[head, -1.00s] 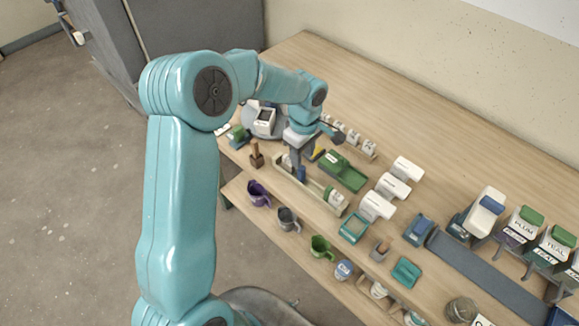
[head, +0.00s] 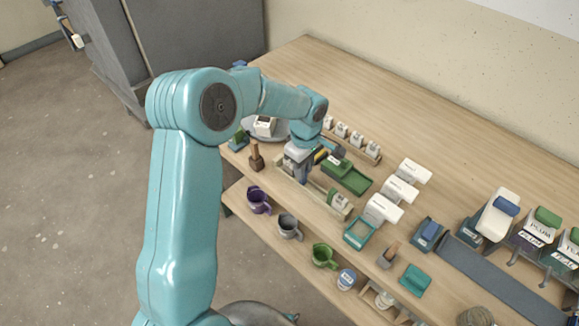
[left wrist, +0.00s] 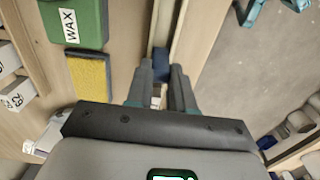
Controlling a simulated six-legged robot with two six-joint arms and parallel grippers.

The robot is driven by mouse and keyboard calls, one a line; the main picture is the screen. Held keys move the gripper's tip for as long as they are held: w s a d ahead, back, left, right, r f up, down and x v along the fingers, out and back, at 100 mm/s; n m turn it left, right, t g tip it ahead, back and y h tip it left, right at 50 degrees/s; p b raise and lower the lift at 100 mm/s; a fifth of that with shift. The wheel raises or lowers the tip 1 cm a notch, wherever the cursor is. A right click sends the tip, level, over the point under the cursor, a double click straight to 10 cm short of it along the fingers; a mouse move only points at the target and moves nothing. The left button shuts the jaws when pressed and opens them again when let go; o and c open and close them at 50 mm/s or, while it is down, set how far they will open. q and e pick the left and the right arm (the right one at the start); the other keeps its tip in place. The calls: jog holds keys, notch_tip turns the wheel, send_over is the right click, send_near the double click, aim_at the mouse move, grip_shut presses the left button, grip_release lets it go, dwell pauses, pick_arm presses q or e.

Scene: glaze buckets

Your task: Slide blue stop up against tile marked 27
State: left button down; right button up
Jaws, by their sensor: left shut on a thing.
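My left gripper (head: 302,178) is down at the long narrow wooden rail (head: 320,202). In the left wrist view its fingers (left wrist: 160,78) are closed around the blue stop (left wrist: 160,80), which sits in the rail's channel and is mostly hidden by the fingers. A small whitish piece shows between the fingers on the near side. A white and green block (head: 339,202) stands at the right end of the rail. Several small white tiles (head: 357,138) stand in a rack behind; one marked tile (left wrist: 17,94) shows in the left wrist view. I cannot clearly read 27 on any. My right gripper is not in view.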

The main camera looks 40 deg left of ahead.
pick_arm(q)
jog(key=shift+w+a, duration=0.15)
jog(key=shift+a, duration=2)
jog(key=c, duration=1.1)
grip_release()
notch_tip(320, 180, up, 7)
jog(key=p, duration=0.4)
jog(key=shift+p, duration=0.3)
